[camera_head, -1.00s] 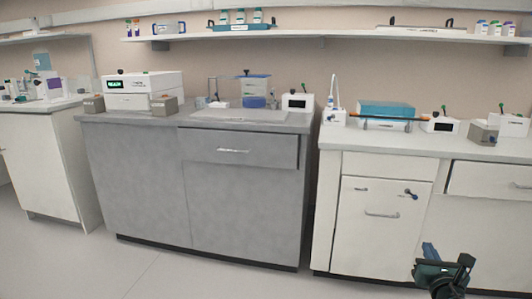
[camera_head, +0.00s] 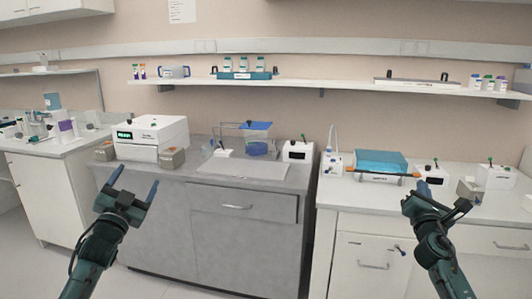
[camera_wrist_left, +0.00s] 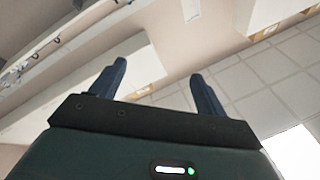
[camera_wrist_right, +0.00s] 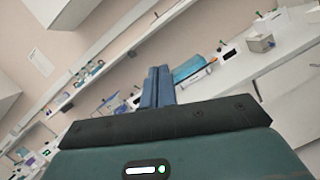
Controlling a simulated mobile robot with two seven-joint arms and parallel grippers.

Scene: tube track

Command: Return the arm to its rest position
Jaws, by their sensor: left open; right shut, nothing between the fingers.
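My left gripper (camera_head: 133,190) is raised in front of the grey cabinet, its fingers spread and pointing up. In the left wrist view its two fingers (camera_wrist_left: 157,85) stand wide apart with nothing between them. My right gripper (camera_head: 418,184) is raised in front of the white counter at the right. In the right wrist view its fingers (camera_wrist_right: 158,87) are pressed together and hold nothing. Both arms come up from the lower edge of the head view, clear of the benches as far as I can tell.
The grey bench (camera_head: 235,198) carries a white device with a green display (camera_head: 152,137) and a blue-lidded container (camera_head: 256,140). The white counter (camera_head: 335,192) carries a blue box (camera_head: 381,162) and small white devices. A wall shelf (camera_head: 300,82) holds bottles and racks.

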